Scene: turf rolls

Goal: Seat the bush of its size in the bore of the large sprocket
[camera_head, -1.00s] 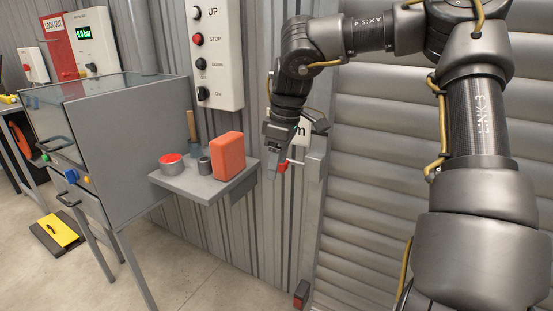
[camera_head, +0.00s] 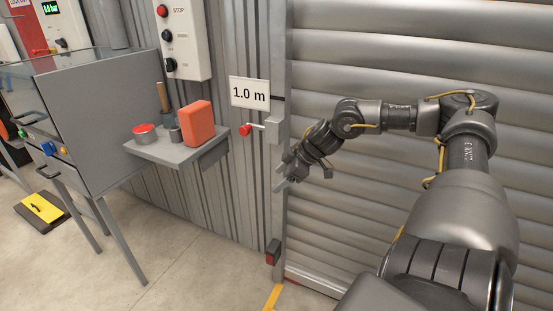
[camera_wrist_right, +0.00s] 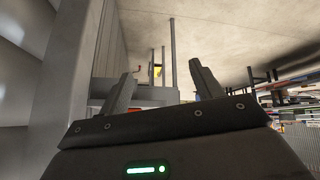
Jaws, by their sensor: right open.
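No sprocket and no bush that I can make out shows in either view. My right gripper (camera_head: 303,178) is open and empty, in front of the ribbed shutter's left edge, below and right of a red-knobbed lever (camera_head: 246,130) and apart from it. In the right wrist view its two fingers (camera_wrist_right: 166,88) stand apart with nothing held between them. My left gripper is out of view.
A small wall shelf (camera_head: 165,151) holds an orange block (camera_head: 197,123), a red-topped tin (camera_head: 145,134) and a small grey cylinder (camera_head: 175,135). A grey cabinet (camera_head: 95,125) stands at left. A "1.0 m" sign (camera_head: 249,93) hangs above the lever. The floor below is open.

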